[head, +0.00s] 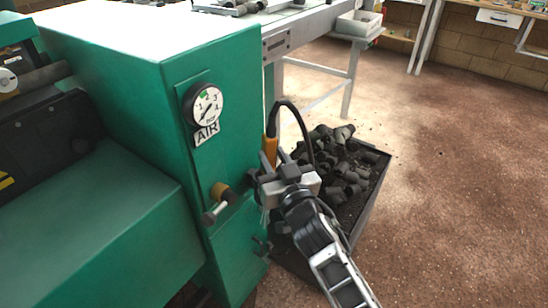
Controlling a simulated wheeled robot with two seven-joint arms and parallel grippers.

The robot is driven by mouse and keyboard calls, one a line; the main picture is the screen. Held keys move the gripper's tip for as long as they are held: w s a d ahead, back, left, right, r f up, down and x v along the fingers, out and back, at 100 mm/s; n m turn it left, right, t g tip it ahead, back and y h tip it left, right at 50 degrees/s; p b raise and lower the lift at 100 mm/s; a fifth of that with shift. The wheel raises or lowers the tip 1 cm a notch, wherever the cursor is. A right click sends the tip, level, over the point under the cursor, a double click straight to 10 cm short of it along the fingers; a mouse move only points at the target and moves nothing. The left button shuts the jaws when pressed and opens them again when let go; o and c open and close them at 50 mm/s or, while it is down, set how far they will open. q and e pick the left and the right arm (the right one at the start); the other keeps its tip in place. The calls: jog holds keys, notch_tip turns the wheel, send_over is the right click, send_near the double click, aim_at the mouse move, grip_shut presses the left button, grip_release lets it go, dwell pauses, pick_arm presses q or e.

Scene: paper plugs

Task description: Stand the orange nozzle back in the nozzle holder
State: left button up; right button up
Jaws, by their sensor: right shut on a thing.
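The orange nozzle (269,149) is upright beside the right edge of the green machine's front, with a black hose (300,115) curving from its top. My right gripper (268,171) is shut on the nozzle's lower part; the fingers and gripper body partly hide it. I cannot make out the nozzle holder for sure; it may be hidden behind the gripper. My left gripper is not in view.
The green machine (120,90) fills the left, with an air gauge (207,104) and a brass-coloured fitting (219,191) on its front. A dark bin (368,205) of black plugs (345,175) stands behind my right arm. The floor (450,190) at the right is clear.

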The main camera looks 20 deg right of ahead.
jog(key=shift+f, duration=0.15)
jog(key=o, duration=1.1)
jog(key=shift+c, duration=0.2)
